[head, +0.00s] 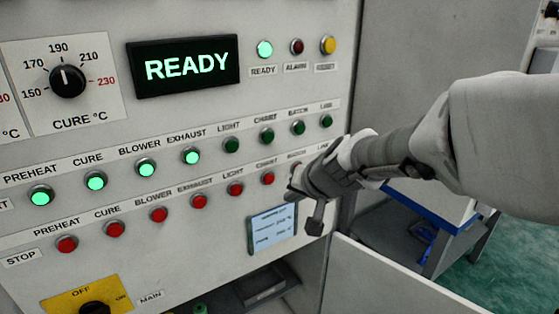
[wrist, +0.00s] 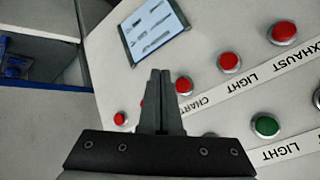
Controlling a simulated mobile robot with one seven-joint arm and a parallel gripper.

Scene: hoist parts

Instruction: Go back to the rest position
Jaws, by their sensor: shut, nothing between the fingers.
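My gripper (head: 318,215) is in front of the lower right of a white control panel (head: 215,120), by the right end of the red stop button row. Its fingers also show in the wrist view (wrist: 160,75), shut together with nothing between them. In the wrist view the fingers overlap part of the panel, close to red buttons (wrist: 184,85) near the CHART label. Whether the fingertips touch the panel I cannot tell. In the head view my gripper hides the right end of the red row.
The display (head: 185,66) reads READY. The green PREHEAT, CURE, BLOWER and EXHAUST buttons (head: 190,156) are lit. A grey stand with a blue-edged top (head: 440,222) is at the right, and a pale panel edge (head: 385,280) is in front.

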